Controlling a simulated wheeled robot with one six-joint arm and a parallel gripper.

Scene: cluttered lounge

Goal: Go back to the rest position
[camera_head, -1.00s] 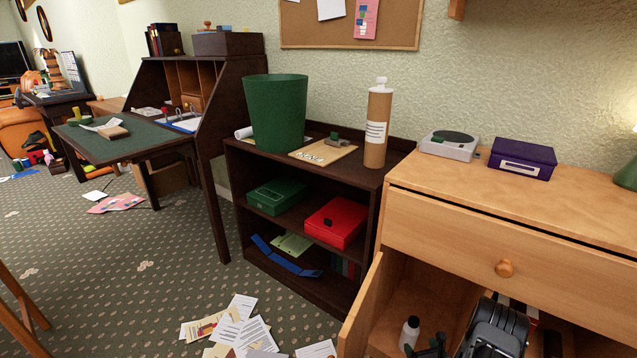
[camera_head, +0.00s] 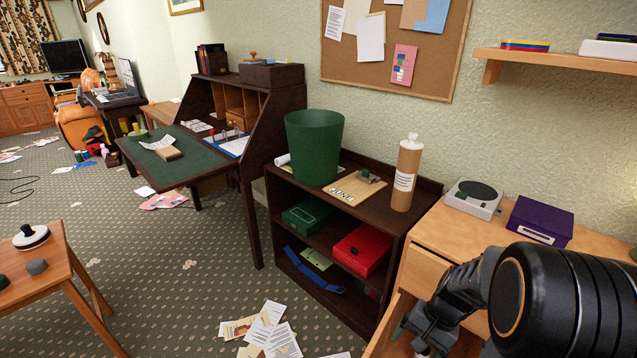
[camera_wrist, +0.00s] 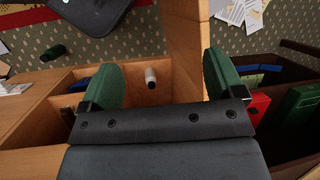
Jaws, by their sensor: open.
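My gripper (camera_wrist: 160,78) is in the wrist view, its two green-padded fingers wide apart with nothing held between them. In the head view my gripper (camera_head: 412,335) is partly visible at the lower right, by the light wooden cabinet (camera_head: 428,222). My dark arm covers much of that cabinet. In the wrist view a small white bottle (camera_wrist: 151,78) stands in the cabinet compartment, seen between the fingers but apart from them. The edge of the open cabinet door (camera_wrist: 186,45) also shows there.
A dark shelf (camera_head: 335,262) holds a green bin (camera_head: 314,148), a brown bottle (camera_head: 406,173) and a red box (camera_head: 362,249). A purple box (camera_head: 540,221) sits on the cabinet. Papers (camera_head: 262,328) lie on the floor. A small wooden table (camera_head: 42,275) stands left; carpet between is mostly clear.

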